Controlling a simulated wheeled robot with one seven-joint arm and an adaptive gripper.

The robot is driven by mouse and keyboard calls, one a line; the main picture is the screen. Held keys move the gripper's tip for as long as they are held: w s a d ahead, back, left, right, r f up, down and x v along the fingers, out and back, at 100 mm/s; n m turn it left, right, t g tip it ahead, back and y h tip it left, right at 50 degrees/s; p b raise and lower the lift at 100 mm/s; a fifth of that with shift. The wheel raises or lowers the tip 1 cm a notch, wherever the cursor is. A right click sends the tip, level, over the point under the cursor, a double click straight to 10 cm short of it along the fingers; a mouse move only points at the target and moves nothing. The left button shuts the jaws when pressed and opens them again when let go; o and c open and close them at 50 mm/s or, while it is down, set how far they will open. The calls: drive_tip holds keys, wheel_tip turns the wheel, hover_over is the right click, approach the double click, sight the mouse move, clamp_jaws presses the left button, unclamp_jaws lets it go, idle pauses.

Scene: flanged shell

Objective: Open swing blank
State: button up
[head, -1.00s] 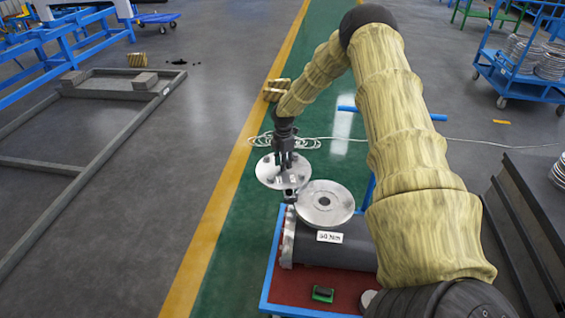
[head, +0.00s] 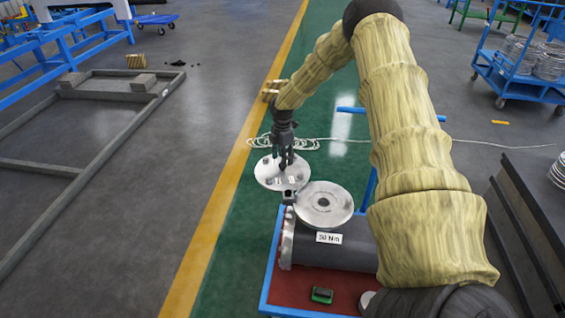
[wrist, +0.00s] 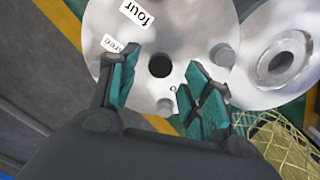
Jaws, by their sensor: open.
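Two pale metal discs show beside each other in the head view: one disc (head: 266,178) under my gripper, and a second disc with a central hole (head: 340,200) to its right. The first disc (wrist: 207,20) fills the middle of the wrist view, with a dark central hole, round studs and paper tags, one reading "four". The second disc (wrist: 300,70) is at the right there. My gripper (wrist: 160,65) is open and empty above the first disc, its teal-padded fingers on either side of the hole. I cannot tell whether the fingertips touch it. A dark cylindrical shell (head: 345,256) lies below the discs.
The shell rests on a red-topped blue cart (head: 290,285) with a small green-and-black item (head: 321,295). A torque label (head: 328,238) is on the shell. Dark stacked plates (head: 530,215) stand at right.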

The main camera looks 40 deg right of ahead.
wheel_tip(320, 180, up, 9)
drive_tip(key=shift+f, duration=0.15)
idle(0.7)
